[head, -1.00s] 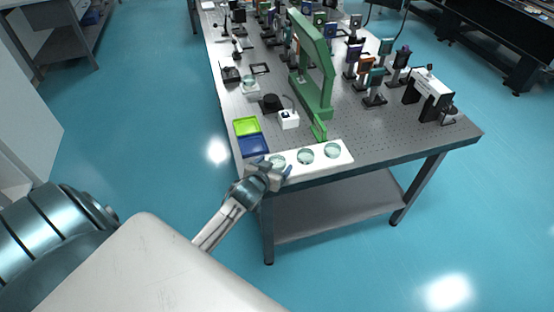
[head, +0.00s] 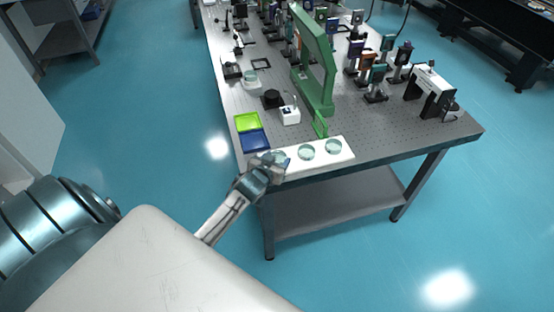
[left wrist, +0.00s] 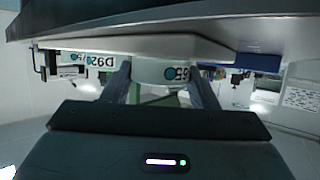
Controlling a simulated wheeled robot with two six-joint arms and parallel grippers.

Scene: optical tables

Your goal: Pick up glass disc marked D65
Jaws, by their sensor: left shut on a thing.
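A white tray (head: 343,156) lies along the front edge of the optical table, with three pale, clear glass discs on it. The leftmost disc (head: 279,156) is partly covered by my left gripper (head: 277,165); the middle disc (head: 306,152) and right disc (head: 333,146) are uncovered. In the left wrist view my gripper (left wrist: 160,85) is shut on a pale round disc (left wrist: 150,71) between its fingers. A mark ending in "65" shows beside the right finger; its first letter is hidden. Whether the disc is lifted cannot be told. My right gripper is not in view.
Green (head: 247,122) and blue (head: 255,141) shallow trays sit left of and behind the white tray. A tall green frame (head: 318,65) stands behind it, near a small white box (head: 290,117). Several mounted optics crowd the table's far part.

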